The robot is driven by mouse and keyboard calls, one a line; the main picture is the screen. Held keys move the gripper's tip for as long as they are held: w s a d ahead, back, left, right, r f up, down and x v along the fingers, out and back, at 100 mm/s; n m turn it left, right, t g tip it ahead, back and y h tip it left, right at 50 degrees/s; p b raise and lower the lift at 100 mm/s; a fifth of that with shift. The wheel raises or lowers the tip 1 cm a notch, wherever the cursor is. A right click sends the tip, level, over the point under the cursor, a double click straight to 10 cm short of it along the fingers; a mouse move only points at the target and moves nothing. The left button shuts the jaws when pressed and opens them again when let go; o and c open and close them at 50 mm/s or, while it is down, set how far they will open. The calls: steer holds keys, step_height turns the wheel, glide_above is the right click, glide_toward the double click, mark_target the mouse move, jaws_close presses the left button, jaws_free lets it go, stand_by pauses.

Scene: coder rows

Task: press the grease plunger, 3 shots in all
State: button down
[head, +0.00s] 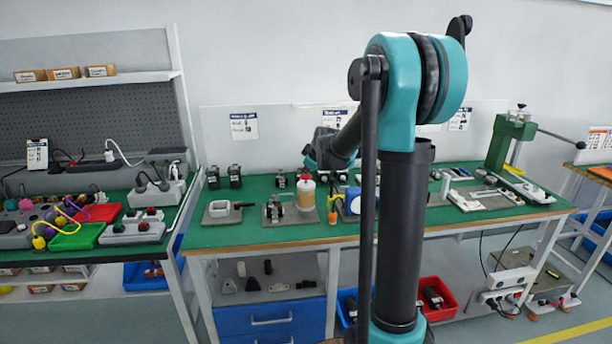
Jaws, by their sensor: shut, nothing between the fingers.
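A cream grease pot with a reddish top (306,194) stands on the green-topped bench, left of my arm's upright link. My gripper (307,171) is small and dark in the head view, at the end of my forearm, just above the pot's top. It is shut with nothing in it. Its fingertips are partly lost against the pot's top, so I cannot tell whether they touch the plunger.
A dark fixture on a plate (274,210) stands left of the pot, and an orange-yellow item (333,217) right of it. A green arbor press (504,142) stands at the bench's right end. My arm hides part of the bench.

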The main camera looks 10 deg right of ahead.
mark_target(307, 176)
steer(key=shift+f, duration=0.5)
stand_by(0.3)
steer(key=shift+r, duration=1.25)
steer(key=shift+r, duration=2.5)
steer(key=s+d+f+m+g, duration=0.1)
steer(key=s+f+m, duration=0.2)
steer(key=s+f, duration=0.4)
steer(key=s+d+f+m+g+h, duration=0.1)
steer(key=s+f+m, duration=0.3)
steer(key=s, duration=1.6)
steer(key=s+d+f+m+g+h, duration=0.1)
steer(key=s+f+m, duration=0.3)
steer(key=s+f, duration=0.6)
steer(key=s+d+g, duration=0.1)
steer(key=s, duration=0.3)
steer(key=shift+f+g, duration=0.25)
steer(key=shift+g, duration=0.15)
